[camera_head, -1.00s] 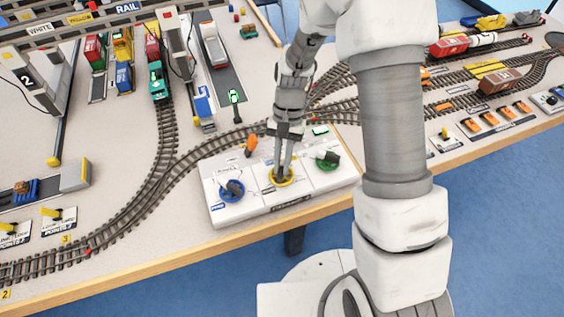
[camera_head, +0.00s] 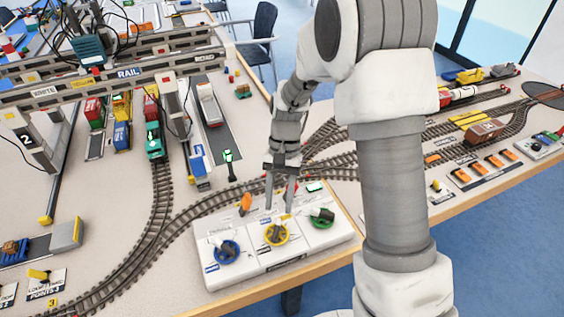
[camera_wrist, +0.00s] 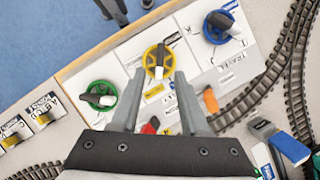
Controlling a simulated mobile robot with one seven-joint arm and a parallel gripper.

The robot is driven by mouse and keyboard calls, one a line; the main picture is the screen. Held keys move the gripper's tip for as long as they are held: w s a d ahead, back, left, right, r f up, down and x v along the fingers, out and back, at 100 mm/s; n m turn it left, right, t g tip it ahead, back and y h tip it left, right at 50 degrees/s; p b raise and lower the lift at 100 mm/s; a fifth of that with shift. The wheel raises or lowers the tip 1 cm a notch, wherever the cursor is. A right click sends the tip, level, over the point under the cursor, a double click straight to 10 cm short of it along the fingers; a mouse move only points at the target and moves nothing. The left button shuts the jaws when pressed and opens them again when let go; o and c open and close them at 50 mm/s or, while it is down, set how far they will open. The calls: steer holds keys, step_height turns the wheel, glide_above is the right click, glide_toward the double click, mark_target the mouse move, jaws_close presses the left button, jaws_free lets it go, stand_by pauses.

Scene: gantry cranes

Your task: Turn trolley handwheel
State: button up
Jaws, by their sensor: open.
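A white control panel (camera_head: 250,275) at the table's front edge carries a blue handwheel (camera_head: 227,251), a yellow handwheel (camera_head: 276,233) and a green handwheel (camera_head: 321,217). Each has a dark and white crossbar. The panel lettering is too small to tell surely which wheel is the trolley's. My gripper (camera_head: 279,204) is open and empty, pointing down just above the yellow wheel. In the wrist view, my gripper's fingers (camera_wrist: 160,82) stand apart, with the yellow wheel (camera_wrist: 158,62) just beyond and between their tips. The blue (camera_wrist: 219,27) and green (camera_wrist: 101,95) wheels lie to either side.
An orange lever (camera_head: 245,203) stands at the panel's back edge, close to my gripper. Tracks (camera_head: 165,205) curve behind the panel. A small signal post (camera_head: 230,165) and the gantry crane (camera_head: 120,80) stand behind at left. Orange switches (camera_head: 482,167) are at right.

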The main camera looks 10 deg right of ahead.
steer(key=p+v, duration=0.1)
steer(key=v, duration=1)
steer(key=shift+a, duration=0.1)
